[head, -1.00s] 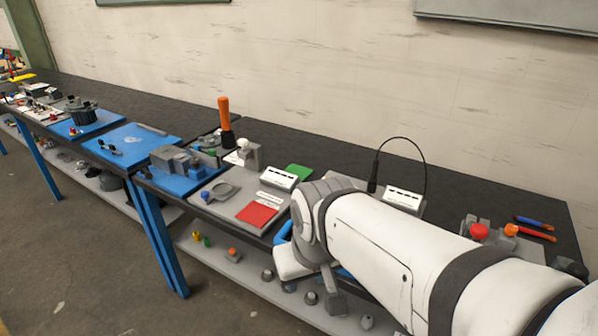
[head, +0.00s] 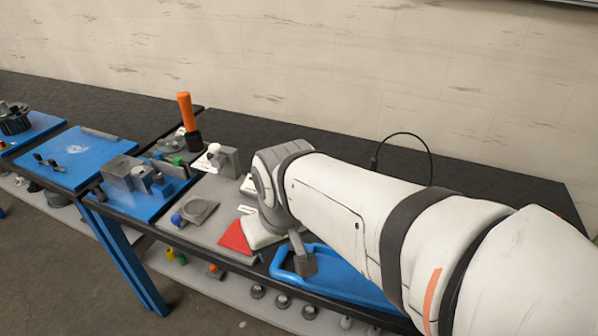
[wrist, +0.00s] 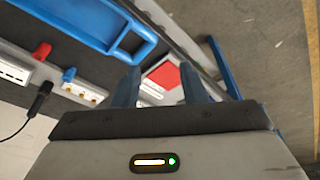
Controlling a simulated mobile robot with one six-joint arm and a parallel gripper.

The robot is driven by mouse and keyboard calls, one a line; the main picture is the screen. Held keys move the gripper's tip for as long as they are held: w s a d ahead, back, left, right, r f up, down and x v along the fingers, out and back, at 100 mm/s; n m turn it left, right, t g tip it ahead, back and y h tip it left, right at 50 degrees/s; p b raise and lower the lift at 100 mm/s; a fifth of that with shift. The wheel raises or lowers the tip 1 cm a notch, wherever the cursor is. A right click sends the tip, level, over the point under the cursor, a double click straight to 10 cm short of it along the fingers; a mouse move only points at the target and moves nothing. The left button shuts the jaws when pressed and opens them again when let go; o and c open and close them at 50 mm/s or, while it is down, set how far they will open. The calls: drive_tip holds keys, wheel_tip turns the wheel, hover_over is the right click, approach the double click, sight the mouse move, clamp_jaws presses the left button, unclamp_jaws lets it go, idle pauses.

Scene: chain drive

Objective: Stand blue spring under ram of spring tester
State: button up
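My gripper (wrist: 158,86) shows in the wrist view with its two fingers apart and nothing held between them. Beyond the fingers lie a red square (wrist: 166,75) and the bench edge. In the head view my arm reaches over the bench's front part, and its wrist hides much of what lies behind. I cannot make out a blue spring for certain in either view. I also cannot tell which device is the spring tester. A grey block with a white knob (head: 214,153) stands on a grey plate (head: 221,190) left of my wrist.
A blue tray (head: 345,279) lies below my arm; it also shows in the wrist view (wrist: 88,16). The red square (head: 236,238) lies left of it. A blue ball (head: 177,220), an orange-handled tool (head: 187,118) and a blue mat with grey blocks (head: 150,207) are further left.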

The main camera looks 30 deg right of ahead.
drive_tip(key=w+d+f+n+g+h+b, duration=0.1)
drive_tip(key=w+d+f+n+g+h, duration=0.2)
drive_tip(key=w+d+f, duration=0.3)
drive_tip(key=w+d+f+n+g+h+b, duration=0.2)
drive_tip(key=w+d+f, duration=0.4)
drive_tip(key=w+d, duration=0.3)
drive_tip(key=w+d+f+n+g+h+b, duration=0.1)
drive_tip(key=w+d+f+n+g+h, duration=0.4)
drive_tip(key=w+d, duration=0.3)
drive_tip(key=shift+w+f+n+h+b, duration=0.35)
drive_tip(key=shift+w+f+n+h, duration=0.15)
drive_tip(key=shift+w+n, duration=0.2)
drive_tip(key=shift+d+f, duration=0.15)
drive_tip(key=shift+f, duration=0.1)
drive_tip(key=shift+d+f, duration=0.15)
drive_tip(key=shift+d, duration=0.1)
drive_tip(key=p+x, duration=0.1)
drive_tip(key=x, duration=0.6)
drive_tip(key=shift+s+p, duration=0.15)
drive_tip(key=shift+p, duration=0.2)
drive_tip(key=c, duration=0.8)
